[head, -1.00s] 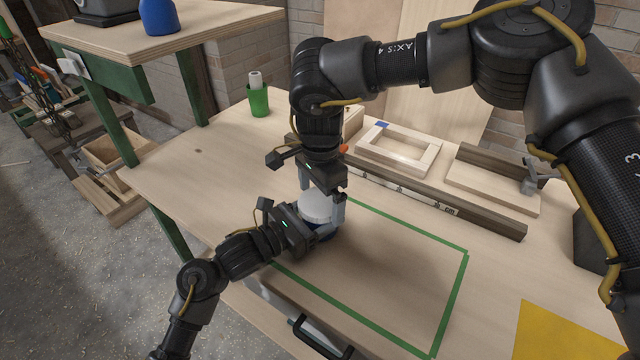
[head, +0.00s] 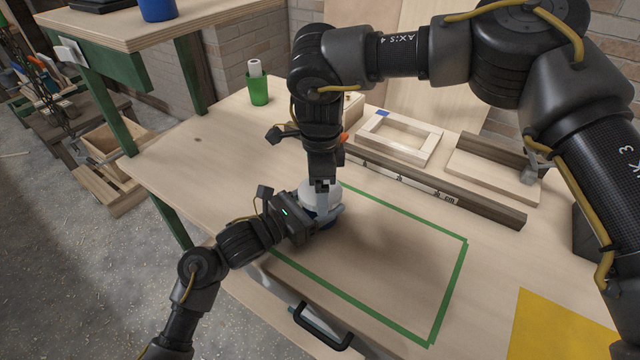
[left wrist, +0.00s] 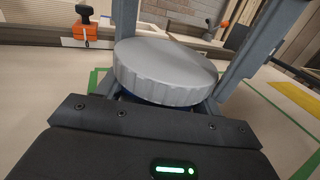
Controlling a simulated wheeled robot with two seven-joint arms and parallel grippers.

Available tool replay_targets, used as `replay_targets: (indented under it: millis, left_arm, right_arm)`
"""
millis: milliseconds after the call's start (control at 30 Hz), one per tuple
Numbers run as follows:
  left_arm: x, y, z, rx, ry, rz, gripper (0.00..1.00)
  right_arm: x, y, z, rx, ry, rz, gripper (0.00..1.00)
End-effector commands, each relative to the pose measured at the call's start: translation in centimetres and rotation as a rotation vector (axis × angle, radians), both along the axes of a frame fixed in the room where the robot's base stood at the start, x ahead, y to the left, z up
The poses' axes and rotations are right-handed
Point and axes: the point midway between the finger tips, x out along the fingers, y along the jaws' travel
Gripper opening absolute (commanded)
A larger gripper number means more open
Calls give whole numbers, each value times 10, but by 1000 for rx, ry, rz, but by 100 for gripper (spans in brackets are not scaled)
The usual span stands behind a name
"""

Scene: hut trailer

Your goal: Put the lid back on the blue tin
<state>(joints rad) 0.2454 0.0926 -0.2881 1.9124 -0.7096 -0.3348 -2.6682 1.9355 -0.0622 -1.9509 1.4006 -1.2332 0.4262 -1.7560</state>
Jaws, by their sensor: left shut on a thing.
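The blue tin (head: 326,224) stands upright at the left end of the green outline on the bench, mostly hidden by my grippers. My left gripper (head: 318,218) is shut on it from the left, low down. The pale grey round lid (head: 320,195) sits at the top of the tin; it also shows large in the left wrist view (left wrist: 165,72), looking nearly level. I cannot tell whether it is fully seated. My right gripper (head: 321,207) points straight down at the lid, with one finger in front of it. I cannot tell whether it grips the lid.
A green cup (head: 258,88) stands at the back left. A wooden frame (head: 399,137), a ruler strip (head: 420,187) and a board (head: 490,178) lie behind the outline. A yellow sheet (head: 560,335) is at the front right. The inside of the outline is clear to the right.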

Motion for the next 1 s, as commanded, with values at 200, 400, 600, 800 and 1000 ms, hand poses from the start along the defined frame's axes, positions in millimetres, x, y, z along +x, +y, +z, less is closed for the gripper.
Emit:
replay_targets:
  millis: [200, 400, 600, 800, 1000]
  left_arm:
    - [0, 0, 0, 0, 0, 0, 3]
    - [0, 0, 0, 1, 1, 0, 3]
    - [0, 0, 0, 1, 1, 0, 3]
    - [0, 0, 0, 0, 1, 1, 3]
    - [1, 0, 0, 0, 1, 2, 3]
  right_arm:
    - [0, 0, 0, 1, 2, -337, 60]
    - [0, 0, 0, -1, 0, -378, 60]
    - [0, 0, 0, 0, 0, -376, 95]
    - [-1, 1, 0, 0, 2, -373, 100]
    - [-1, 1, 7, 1, 3, -371, 100]
